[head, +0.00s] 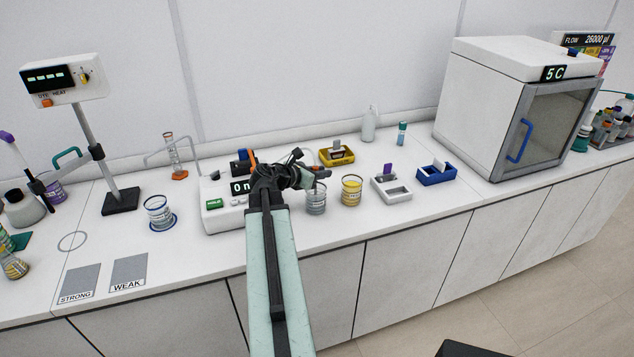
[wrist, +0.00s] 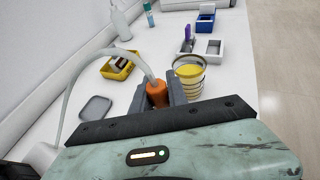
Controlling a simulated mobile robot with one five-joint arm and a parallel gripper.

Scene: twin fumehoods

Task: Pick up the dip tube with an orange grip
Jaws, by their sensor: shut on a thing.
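The dip tube's orange grip (wrist: 157,93) sits between the two grey jaws of my gripper (wrist: 160,98) in the wrist view. My gripper is shut on it. A pale, clear hose arches from the top of the grip to the left. The lower end of the dip tube is hidden behind the jaws and my wrist. In the head view my gripper (head: 318,172) is above the bench, beside the grey-looking beaker (head: 316,200), and the grip is hard to make out there.
A beaker with yellow contents (head: 351,190) stands close to the right of my gripper. A white meter (head: 223,205) is to the left. A yellow tray (head: 336,156) lies behind. A white holder (head: 391,190) and blue holder (head: 436,175) stand farther right.

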